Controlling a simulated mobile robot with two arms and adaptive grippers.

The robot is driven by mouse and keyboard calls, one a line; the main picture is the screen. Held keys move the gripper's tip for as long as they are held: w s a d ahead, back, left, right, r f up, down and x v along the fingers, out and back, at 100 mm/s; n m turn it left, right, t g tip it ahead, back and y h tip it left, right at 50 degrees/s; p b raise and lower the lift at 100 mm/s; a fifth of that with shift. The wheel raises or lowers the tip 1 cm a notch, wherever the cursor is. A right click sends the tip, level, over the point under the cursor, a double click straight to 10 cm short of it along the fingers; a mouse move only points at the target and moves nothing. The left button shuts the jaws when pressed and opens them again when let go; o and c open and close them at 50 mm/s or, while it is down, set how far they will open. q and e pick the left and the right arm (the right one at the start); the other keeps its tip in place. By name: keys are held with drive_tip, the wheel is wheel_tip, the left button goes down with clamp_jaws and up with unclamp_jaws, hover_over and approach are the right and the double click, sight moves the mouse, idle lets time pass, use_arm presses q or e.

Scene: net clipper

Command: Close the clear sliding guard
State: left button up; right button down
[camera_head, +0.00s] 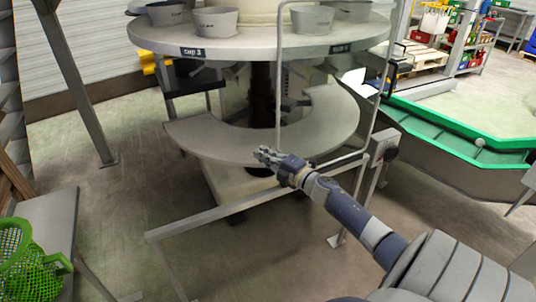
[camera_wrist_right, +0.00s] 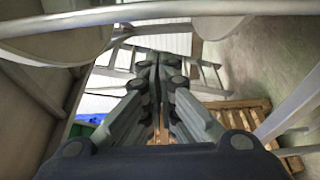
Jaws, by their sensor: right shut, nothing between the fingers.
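The clear sliding guard shows as a see-through pane in a thin grey tube frame (camera_head: 279,80). It stands upright in front of the right part of the round machine and leaves the machine's left part uncovered. A dark handle (camera_head: 390,78) is on its right side. My right gripper (camera_head: 262,153) is shut and empty, near the lower left of the guard's frame and in front of the lower curved shelf. I cannot tell whether it touches the frame. The right wrist view shows its closed fingers (camera_wrist_right: 156,62). My left gripper is not in view.
The machine has an upper round table (camera_head: 250,46) with several grey cups and a lower curved shelf (camera_head: 205,138). A low grey rail (camera_head: 220,212) runs in front. A green-edged conveyor (camera_head: 455,135) is at right. Green baskets (camera_head: 25,265) sit at lower left.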

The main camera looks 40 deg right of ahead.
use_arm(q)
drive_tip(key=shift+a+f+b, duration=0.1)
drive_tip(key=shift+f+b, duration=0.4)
use_arm(e)
drive_tip(key=s, duration=1)
